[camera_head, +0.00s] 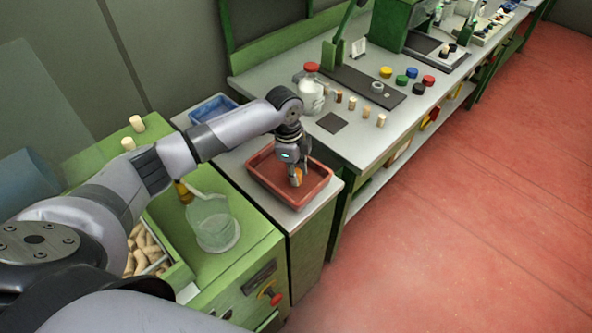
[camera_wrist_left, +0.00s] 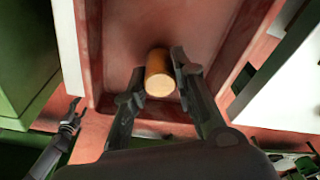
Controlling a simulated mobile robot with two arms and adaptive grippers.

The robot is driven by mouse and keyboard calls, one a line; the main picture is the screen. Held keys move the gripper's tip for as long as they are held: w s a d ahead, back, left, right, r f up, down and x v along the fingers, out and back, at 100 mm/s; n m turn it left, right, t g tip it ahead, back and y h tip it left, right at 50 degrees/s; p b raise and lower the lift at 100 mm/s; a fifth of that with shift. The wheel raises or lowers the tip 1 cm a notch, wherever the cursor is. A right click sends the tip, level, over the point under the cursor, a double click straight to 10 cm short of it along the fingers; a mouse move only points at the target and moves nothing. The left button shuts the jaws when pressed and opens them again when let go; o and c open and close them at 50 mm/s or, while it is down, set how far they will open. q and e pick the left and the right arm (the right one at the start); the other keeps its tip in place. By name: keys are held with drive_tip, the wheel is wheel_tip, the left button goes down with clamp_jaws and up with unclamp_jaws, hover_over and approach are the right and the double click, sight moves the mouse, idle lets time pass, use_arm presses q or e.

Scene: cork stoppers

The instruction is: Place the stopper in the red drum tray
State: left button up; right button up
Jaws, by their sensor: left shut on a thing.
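The red drum tray (camera_head: 262,190) is a shallow red tray on a grey top beside the green cabinet; its rim also shows in the left wrist view (camera_wrist_left: 94,50). My left gripper (camera_head: 296,175) reaches down inside the tray's outline. It is shut on a tan cork stopper (camera_wrist_left: 159,75), held between the two fingertips with its round end toward the camera. The stopper also shows small in the head view (camera_head: 298,178). I cannot tell whether it touches the tray floor. What looks like my right gripper (camera_wrist_left: 71,122) shows small at the left wrist view's lower left, its jaws unclear.
A glass beaker (camera_head: 213,222) and a bin of corks (camera_head: 143,252) stand on the green cabinet. A blue tray (camera_head: 213,108) lies behind the red one. A red-capped jar (camera_head: 311,95) and several stoppers stand on the bench. The floor at right is clear.

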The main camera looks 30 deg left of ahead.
use_arm(q)
drive_tip(key=shift+f, duration=0.1)
drive_tip(key=o, duration=0.7)
drive_tip(key=shift+o, duration=0.2)
wheel_tip(320, 180, up, 12)
drive_tip(key=a+b, duration=0.1)
drive_tip(key=shift+s+a+b, duration=0.15)
drive_tip(key=shift+a+b, duration=0.05)
drive_tip(key=shift+b, duration=0.15)
